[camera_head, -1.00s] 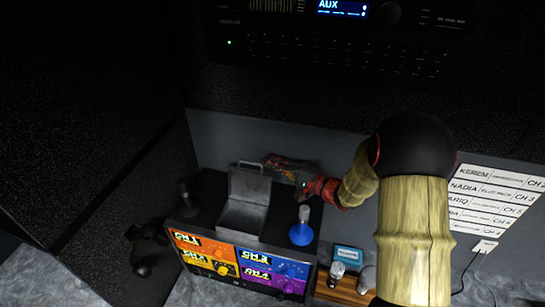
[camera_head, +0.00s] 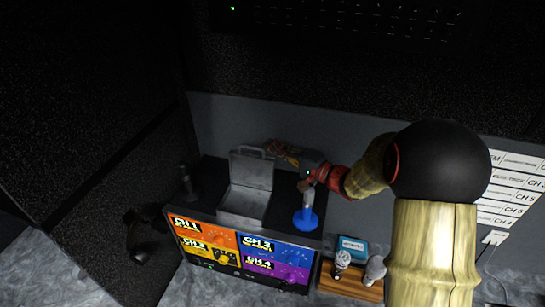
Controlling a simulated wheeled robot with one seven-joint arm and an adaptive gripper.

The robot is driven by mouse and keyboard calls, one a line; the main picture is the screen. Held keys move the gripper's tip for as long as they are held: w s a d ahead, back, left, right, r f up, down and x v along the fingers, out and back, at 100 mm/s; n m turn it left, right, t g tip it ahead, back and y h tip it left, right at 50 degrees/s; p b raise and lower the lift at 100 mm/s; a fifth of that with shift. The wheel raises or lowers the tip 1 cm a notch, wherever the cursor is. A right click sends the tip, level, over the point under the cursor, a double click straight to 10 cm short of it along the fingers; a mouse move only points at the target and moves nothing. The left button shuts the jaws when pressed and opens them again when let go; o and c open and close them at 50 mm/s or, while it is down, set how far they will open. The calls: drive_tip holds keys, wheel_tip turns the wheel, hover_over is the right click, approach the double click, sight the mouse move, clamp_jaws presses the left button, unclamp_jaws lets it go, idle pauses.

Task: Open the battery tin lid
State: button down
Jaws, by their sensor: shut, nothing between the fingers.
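The battery tin (camera_head: 243,206) is a grey metal box on top of the unit with coloured channel panels. Its lid (camera_head: 250,170) stands up at the back, so the tin is open, and a handle shows at the lid's top edge. The inside of the tin looks plain grey. My gripper (camera_head: 274,148) is behind and to the right of the raised lid, with its fingers shut and nothing held. The fingertips are dim against the dark wall. I cannot tell whether they touch the lid.
A blue-based microphone (camera_head: 305,219) stands right of the tin, below my wrist. A dark upright microphone (camera_head: 187,184) stands to the left. A wooden tray (camera_head: 350,285) with silver microphone heads and a blue box (camera_head: 352,246) lie at lower right.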

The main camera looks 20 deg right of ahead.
drive_tip(key=shift+s+a+r+n+b, duration=0.1)
drive_tip(key=shift+s+a+n+b, duration=0.2)
drive_tip(key=shift+b, duration=0.45)
drive_tip(key=shift+d, duration=0.1)
drive_tip(key=v, duration=1.2)
